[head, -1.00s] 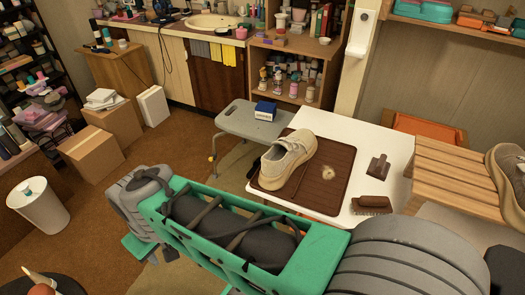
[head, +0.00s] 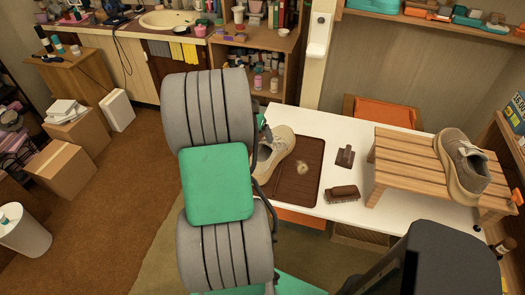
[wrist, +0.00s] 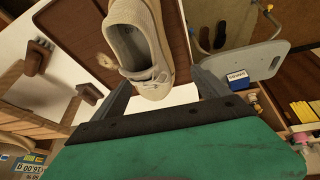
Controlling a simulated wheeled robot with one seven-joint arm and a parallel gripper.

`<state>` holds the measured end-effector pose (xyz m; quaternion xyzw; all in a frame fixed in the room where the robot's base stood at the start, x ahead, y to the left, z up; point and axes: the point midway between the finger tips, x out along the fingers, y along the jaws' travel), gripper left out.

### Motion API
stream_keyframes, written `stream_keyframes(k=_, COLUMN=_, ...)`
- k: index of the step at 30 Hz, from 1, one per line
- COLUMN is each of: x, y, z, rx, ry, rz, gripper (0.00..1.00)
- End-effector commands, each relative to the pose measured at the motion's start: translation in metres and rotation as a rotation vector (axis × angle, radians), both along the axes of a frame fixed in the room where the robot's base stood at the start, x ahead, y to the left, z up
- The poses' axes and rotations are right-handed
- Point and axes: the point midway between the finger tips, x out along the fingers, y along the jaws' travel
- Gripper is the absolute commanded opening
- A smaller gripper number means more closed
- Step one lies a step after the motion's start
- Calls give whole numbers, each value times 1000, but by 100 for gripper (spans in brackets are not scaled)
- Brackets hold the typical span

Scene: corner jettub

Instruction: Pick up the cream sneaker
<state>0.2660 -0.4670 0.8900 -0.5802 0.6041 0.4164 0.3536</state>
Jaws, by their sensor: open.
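The cream sneaker (head: 277,152) rests on a brown ribbed mat (head: 308,176) on the white table, its left part hidden behind my arm in the head view. In the wrist view the cream sneaker (wrist: 143,40) is upper centre, its laces and opening visible. My gripper (wrist: 160,82) is open, with one dark finger on either side of the sneaker's near end. I cannot tell whether either finger touches it. In the head view the gripper is mostly hidden by my arm.
A grey-brown shoe (head: 462,165) stands on a slatted wooden rack (head: 425,168) at the right. A brush (head: 342,193) and a dark brown block-shaped tool (head: 345,156) lie right of the mat.

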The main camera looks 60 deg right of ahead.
Motion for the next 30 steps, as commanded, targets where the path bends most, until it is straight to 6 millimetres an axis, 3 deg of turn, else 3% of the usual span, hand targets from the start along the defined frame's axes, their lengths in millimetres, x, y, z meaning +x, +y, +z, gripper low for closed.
stream_keyframes(k=1, x=-10, y=4, z=-17, rx=23, ry=19, rz=-13, gripper=98)
stream_keyframes(k=15, x=-14, y=-15, z=-80, rx=22, ry=16, rz=0, gripper=98)
stream_keyframes(k=23, x=-15, y=-19, z=-86, rx=18, ry=13, rz=-1, gripper=98)
stream_keyframes(k=30, x=-15, y=-19, z=-85, rx=18, ry=13, rz=-1, gripper=80)
